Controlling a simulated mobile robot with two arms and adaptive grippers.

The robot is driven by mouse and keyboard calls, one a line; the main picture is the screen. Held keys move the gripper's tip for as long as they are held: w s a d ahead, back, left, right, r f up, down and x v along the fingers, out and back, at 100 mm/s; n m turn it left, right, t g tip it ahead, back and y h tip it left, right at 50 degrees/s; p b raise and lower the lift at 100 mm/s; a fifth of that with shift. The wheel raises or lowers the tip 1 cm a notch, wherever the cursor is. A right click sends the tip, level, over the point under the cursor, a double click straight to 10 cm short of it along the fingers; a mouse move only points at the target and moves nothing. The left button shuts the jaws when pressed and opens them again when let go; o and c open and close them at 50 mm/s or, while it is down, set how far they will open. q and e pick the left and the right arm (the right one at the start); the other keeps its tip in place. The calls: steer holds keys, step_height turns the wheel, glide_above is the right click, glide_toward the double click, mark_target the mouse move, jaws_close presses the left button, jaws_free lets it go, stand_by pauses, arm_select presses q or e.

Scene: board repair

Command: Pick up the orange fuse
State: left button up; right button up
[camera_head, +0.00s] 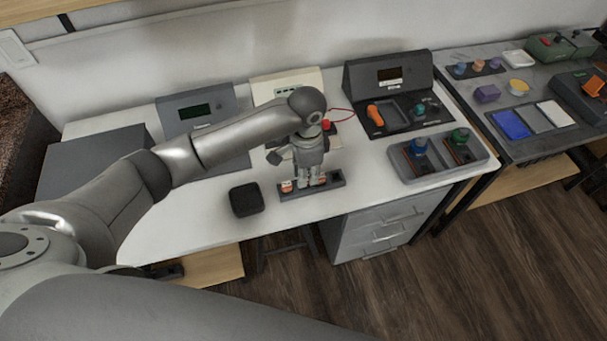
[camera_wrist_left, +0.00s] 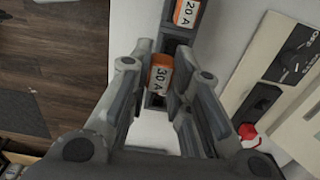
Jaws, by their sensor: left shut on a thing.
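An orange fuse marked 30A (camera_wrist_left: 160,76) is between the fingers of my left gripper (camera_wrist_left: 158,90) in the left wrist view. In the head view my left gripper (camera_head: 311,184) points down at the dark narrow fuse tray (camera_head: 337,181), shut on this orange fuse (camera_head: 321,181), which is partly hidden by the fingers. I cannot tell whether the fuse still touches its slot. A second orange fuse marked 20A (camera_wrist_left: 187,12) sits in the tray beside it; it also shows at the tray's left end in the head view (camera_head: 287,187). My right gripper is not in view.
A black box (camera_head: 246,199) stands left of the tray. Behind are a grey display unit (camera_head: 200,110) and a cream panel (camera_head: 285,84) near a red part (camera_head: 326,125). A grey tray with knobbed parts (camera_head: 406,174) lies at right. The white tabletop's front left is clear.

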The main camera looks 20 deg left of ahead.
arm_select(q)
steer(key=s+d+r, duration=0.7)
steer(key=s+r, duration=0.1)
steer(key=s, duration=0.1)
steer(key=shift+s+d+b, duration=0.3)
steer(key=shift+b, duration=0.1)
